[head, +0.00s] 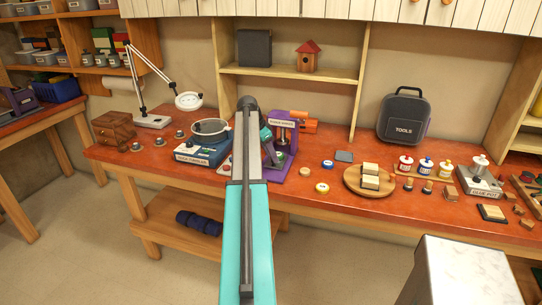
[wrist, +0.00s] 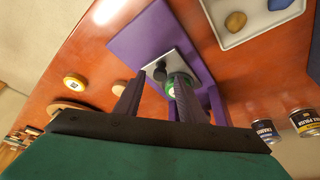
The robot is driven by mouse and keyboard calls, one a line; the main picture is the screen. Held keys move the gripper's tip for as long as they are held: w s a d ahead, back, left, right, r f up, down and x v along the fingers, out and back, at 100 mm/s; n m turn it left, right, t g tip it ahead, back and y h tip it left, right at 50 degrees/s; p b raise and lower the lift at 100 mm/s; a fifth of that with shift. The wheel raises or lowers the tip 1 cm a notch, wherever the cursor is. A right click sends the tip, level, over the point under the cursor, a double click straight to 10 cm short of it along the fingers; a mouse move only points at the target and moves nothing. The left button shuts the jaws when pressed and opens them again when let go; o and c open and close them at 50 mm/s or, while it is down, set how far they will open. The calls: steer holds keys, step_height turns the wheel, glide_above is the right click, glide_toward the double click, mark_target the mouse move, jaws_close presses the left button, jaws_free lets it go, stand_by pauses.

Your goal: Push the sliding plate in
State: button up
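The purple press (head: 283,134) stands on the red-orange bench, partly hidden behind my arm in the head view. In the wrist view its purple base (wrist: 128,43) carries a pale metal plate (wrist: 152,62), which looks like the sliding plate. A black knob (wrist: 160,72) and a round green-and-white part (wrist: 172,86) show at the plate's near side. My gripper (wrist: 158,92) is over the press with its two dark fingers apart and nothing clearly held between them. I cannot tell whether a finger touches the plate.
A blue machine with a round top (head: 208,138) stands just left of the press. A wooden round tray (head: 353,184) with blocks lies to the right. A white tray (wrist: 237,32) and small tins (wrist: 303,122) show near the press in the wrist view.

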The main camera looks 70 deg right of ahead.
mark_target(278, 155)
steer(key=shift+s+d+f, duration=0.2)
steer(key=shift+f, duration=0.45)
jaws_close()
steer(key=shift+w+d+b, duration=0.1)
steer(key=shift+d+b, duration=0.25)
steer(key=shift+d, duration=2)
jaws_free()
